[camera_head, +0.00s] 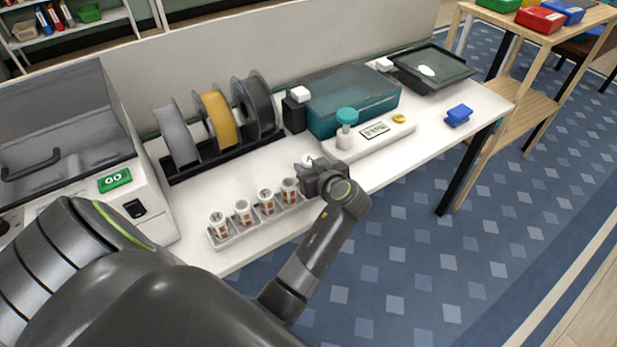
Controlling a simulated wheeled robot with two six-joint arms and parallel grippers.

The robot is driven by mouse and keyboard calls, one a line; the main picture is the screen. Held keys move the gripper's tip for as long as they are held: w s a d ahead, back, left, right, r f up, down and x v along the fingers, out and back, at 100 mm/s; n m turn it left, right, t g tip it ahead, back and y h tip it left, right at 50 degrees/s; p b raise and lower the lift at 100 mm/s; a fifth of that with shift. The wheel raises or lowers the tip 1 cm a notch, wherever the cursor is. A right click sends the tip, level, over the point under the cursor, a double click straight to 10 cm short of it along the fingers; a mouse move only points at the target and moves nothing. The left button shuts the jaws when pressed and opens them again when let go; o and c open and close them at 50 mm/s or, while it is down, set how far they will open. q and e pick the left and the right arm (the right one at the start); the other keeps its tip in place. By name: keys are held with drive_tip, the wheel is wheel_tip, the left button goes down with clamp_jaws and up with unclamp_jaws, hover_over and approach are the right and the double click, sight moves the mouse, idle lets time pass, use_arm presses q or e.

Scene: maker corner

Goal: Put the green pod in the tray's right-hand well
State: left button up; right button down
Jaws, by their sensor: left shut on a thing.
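My left gripper (314,176) is over the white table, just past the right end of a narrow pale tray (228,240). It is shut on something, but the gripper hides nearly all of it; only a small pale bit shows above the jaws. I cannot tell its colour or kind. The tray holds several upright white cups with orange-brown marks, such as this cup (266,201), in a row. The tray's right end is partly behind the gripper. I cannot make out a green pod. My right gripper is not in view.
Behind stand a rack with a yellow spool (216,117), a teal case (352,97) and a white slab with a teal-capped jar (346,128). A blue block (458,115) lies near the table's right end. A grey machine (85,150) stands left.

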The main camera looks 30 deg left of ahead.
use_arm(q)
drive_tip(key=shift+f, duration=0.4)
wheel_tip(320, 180, down, 3)
drive_tip(key=shift+a+f, duration=0.1)
drive_tip(key=shift+f, duration=0.25)
drive_tip(key=o, duration=0.6)
drive_tip(key=shift+f, duration=0.1)
drive_tip(key=shift+o, duration=0.5)
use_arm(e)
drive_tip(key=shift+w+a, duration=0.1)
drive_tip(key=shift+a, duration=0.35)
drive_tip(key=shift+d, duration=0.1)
use_arm(q)
drive_tip(key=shift+r, duration=0.2)
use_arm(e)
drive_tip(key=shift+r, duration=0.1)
